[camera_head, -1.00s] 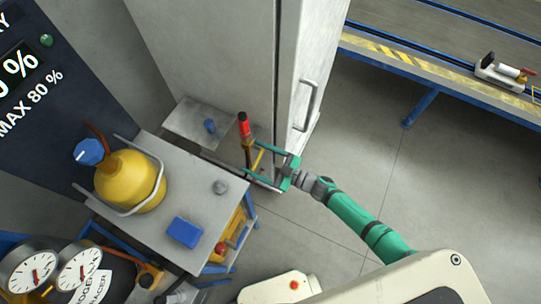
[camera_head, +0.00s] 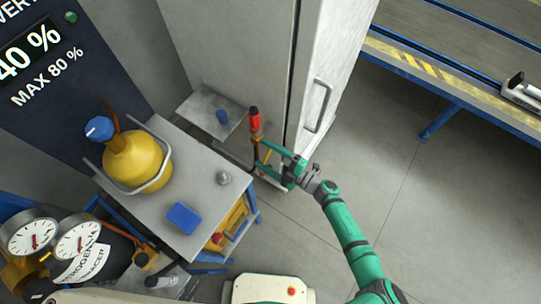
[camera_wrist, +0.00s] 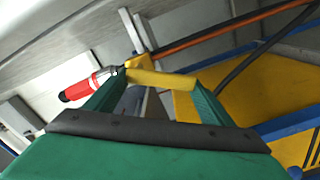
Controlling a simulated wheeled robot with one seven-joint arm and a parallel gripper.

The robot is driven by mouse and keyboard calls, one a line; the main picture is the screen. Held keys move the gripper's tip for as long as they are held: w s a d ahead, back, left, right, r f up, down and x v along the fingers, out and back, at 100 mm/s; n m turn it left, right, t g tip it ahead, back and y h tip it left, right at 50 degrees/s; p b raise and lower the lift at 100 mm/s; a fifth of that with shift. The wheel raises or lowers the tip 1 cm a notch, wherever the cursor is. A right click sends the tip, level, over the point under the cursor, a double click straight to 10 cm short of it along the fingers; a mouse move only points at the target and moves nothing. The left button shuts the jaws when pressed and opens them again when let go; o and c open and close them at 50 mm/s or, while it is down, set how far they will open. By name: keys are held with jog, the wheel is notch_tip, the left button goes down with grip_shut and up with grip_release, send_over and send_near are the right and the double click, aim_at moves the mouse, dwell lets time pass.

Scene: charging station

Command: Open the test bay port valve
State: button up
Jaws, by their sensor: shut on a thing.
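My gripper (camera_head: 260,155) reaches in from the right beside the tall grey cabinet, its two green fingers spread around a yellow bar. In the wrist view the yellow bar (camera_wrist: 160,79) spans the gap between the fingers, and the gripper is shut on it. A red handle (camera_wrist: 80,90) with a dark end and metal collar lies in line with the bar's left end. In the head view the red handle (camera_head: 255,122) stands upright just above the fingers. I cannot tell whether this is the port valve. A white fitting (camera_head: 515,82) shows at the right edge on the bench.
A grey cart (camera_head: 200,225) carries a yellow bottle (camera_head: 135,163) and a blue box (camera_head: 184,217). Gauges (camera_head: 77,240) are at lower left. The cabinet (camera_head: 325,70) stands close behind my gripper. A blue-framed bench (camera_head: 480,110) is at upper right; the floor (camera_head: 390,190) before it is clear.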

jog(key=n, duration=0.1)
jog(key=f+n, duration=0.1)
jog(key=n, duration=0.2)
jog(key=shift+w+d+f+n, duration=0.15)
jog(key=shift+w+d+n, duration=0.15)
jog(key=shift+w+n, duration=0.1)
jog(key=shift+w+d+f+n, duration=0.1)
jog(key=shift+w+n, duration=0.05)
jog(key=shift+n, duration=0.55)
jog(key=shift+w, duration=0.15)
jog(key=o, duration=1.5)
jog(key=shift+o, duration=0.2)
jog(key=v, duration=1)
jog(key=shift+d, duration=0.35)
